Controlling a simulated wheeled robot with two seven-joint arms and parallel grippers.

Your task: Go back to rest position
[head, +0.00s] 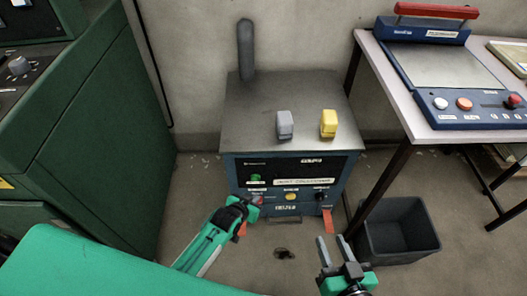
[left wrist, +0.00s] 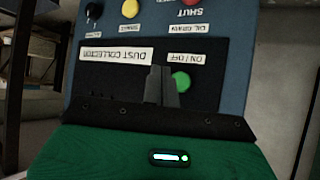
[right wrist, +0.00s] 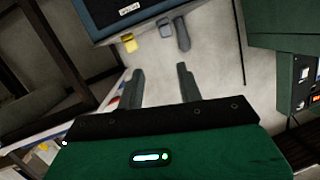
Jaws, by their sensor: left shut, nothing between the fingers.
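My left gripper (head: 256,201) reaches to the front panel of a blue dust collector cabinet (head: 290,178). In the left wrist view its fingers (left wrist: 160,72) are together and empty. They are in front of the panel, beside a green button (left wrist: 180,81) under an ON / OFF label; I cannot tell whether they touch the panel. My right gripper (head: 333,243) is low in front of the cabinet, to the right, with its fingers apart. In the right wrist view its fingers (right wrist: 160,72) are spread with nothing between them.
A grey switch (head: 285,125) and a yellow switch (head: 328,123) stand on the cabinet top. A black bin (head: 397,228) is on the floor at right, near a table (head: 398,95) holding a blue machine (head: 470,105). A green machine (head: 100,130) stands at left.

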